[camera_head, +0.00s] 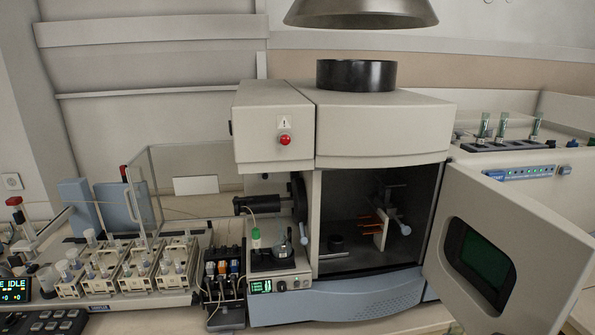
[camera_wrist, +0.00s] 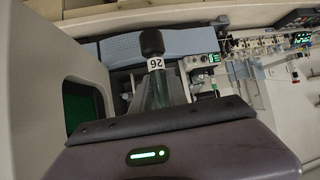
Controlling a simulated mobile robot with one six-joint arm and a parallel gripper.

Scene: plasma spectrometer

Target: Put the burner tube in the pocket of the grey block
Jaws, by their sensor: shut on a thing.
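In the wrist view my gripper (camera_wrist: 163,103) shows as a dark body with a green light and a dark bar across it. A clear, tapering tube (camera_wrist: 160,88) with a "26" label and a black rounded end stands out past the bar. It appears to be the burner tube, held shut in my gripper. My gripper is not visible in the head view. I cannot tell for sure which thing is the grey block; its pocket cannot be made out.
The spectrometer chamber (camera_head: 345,262) is open, with its windowed door (camera_head: 520,235) swung out right; the door (camera_wrist: 85,100) is at the left in the wrist view. Glass tubes (camera_head: 501,128) stand at the right. Cream units (camera_head: 130,270) and small bottles (camera_head: 222,270) crowd the left.

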